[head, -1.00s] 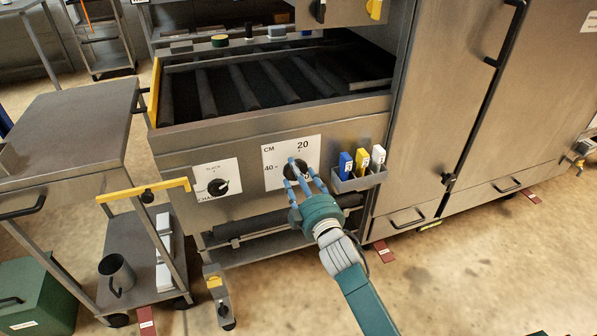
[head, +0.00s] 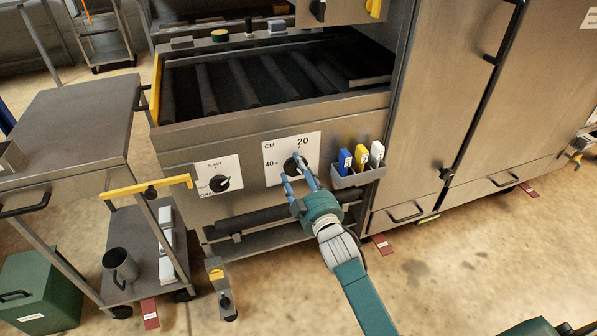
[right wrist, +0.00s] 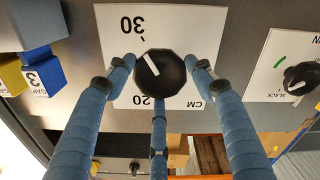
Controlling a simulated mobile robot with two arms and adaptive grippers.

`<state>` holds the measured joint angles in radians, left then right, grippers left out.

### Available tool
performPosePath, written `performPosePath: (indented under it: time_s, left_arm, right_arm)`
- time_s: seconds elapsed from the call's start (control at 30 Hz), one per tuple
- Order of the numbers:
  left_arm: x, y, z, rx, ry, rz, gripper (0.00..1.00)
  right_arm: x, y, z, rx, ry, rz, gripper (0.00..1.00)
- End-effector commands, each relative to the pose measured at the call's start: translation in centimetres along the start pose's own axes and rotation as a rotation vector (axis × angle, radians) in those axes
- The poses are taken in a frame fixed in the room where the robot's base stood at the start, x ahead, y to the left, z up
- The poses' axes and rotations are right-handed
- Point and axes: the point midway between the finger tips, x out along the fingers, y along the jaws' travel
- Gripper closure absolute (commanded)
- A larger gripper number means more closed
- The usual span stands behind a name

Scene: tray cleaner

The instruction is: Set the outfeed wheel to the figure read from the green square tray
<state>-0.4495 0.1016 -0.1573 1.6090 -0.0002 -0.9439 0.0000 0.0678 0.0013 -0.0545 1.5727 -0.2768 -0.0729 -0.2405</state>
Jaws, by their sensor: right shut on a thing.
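The outfeed wheel is a black knob (head: 291,166) on a white plate (head: 275,149) marked CM, with 20 above and 40 at the left in the head view. In the right wrist view the plate appears upside down, with 30 above the knob (right wrist: 161,74) and 20 below. The knob's white pointer mark shows at its upper left there. My right gripper (head: 297,172) is shut on the knob; its three blue fingers (right wrist: 157,84) surround it. My left gripper is out of view. No green square tray is visible.
Right of the plate, a holder (head: 359,180) carries blue, yellow and white tags. Left is a second knob (head: 219,183) marked SLACK. A roller bed (head: 260,82) lies above. A steel cart (head: 70,125) with a grey mug (head: 120,266) stands left. Floor at the right is mostly clear.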

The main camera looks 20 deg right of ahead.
Motion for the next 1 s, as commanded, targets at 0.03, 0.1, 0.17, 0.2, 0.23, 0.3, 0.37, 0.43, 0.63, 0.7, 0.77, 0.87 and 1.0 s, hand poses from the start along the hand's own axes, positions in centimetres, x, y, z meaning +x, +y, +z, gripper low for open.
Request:
performPosePath:
  time_s: [0.03, 0.1, 0.17, 0.2, 0.23, 0.3, 0.37, 0.43, 0.63, 0.7, 0.77, 0.87, 1.0]
  left_arm:
    - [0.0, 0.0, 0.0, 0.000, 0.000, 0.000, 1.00]
    - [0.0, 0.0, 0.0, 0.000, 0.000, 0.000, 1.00]
    - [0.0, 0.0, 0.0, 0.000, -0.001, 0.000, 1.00]
    - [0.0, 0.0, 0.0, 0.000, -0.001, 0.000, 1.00]
    - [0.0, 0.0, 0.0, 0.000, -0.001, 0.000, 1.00]
    - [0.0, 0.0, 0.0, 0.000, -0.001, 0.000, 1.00]
    - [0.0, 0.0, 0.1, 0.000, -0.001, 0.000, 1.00]
    - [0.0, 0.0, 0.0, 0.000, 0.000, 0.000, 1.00]
    - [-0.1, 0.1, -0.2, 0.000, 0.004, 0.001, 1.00]
    - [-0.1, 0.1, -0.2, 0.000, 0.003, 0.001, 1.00]
    - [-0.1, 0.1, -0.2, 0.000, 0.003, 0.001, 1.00]
    - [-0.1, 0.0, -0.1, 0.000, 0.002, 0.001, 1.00]
    - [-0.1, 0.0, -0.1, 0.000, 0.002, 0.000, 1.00]
  right_arm:
    - [0.0, 0.1, -0.1, 0.000, 0.002, 0.001, 0.72]
    - [0.1, 0.1, -0.1, -0.001, 0.002, 0.002, 0.44]
    - [0.0, 0.1, -0.1, -0.001, 0.002, 0.001, 0.32]
    - [0.0, 0.1, -0.1, -0.001, 0.002, 0.001, 0.28]
    - [0.0, 0.1, -0.1, -0.001, 0.001, 0.001, 0.28]
    - [0.0, 0.1, -0.1, -0.002, 0.001, 0.001, 0.28]
    - [0.0, 0.1, -0.1, -0.002, 0.001, 0.001, 0.28]
    - [0.0, 0.1, 0.0, -0.002, 0.001, 0.001, 0.28]
    - [-1.2, 0.0, 0.1, -0.002, -0.001, 0.000, 0.28]
    - [-2.4, -0.1, 0.1, -0.002, -0.001, -0.001, 0.28]
    - [-3.6, -0.1, 0.1, -0.002, -0.001, -0.001, 0.28]
    - [-5.9, -0.1, 0.1, -0.002, -0.001, -0.001, 0.28]
    - [-8.8, 0.0, 0.1, -0.001, -0.002, -0.001, 0.28]
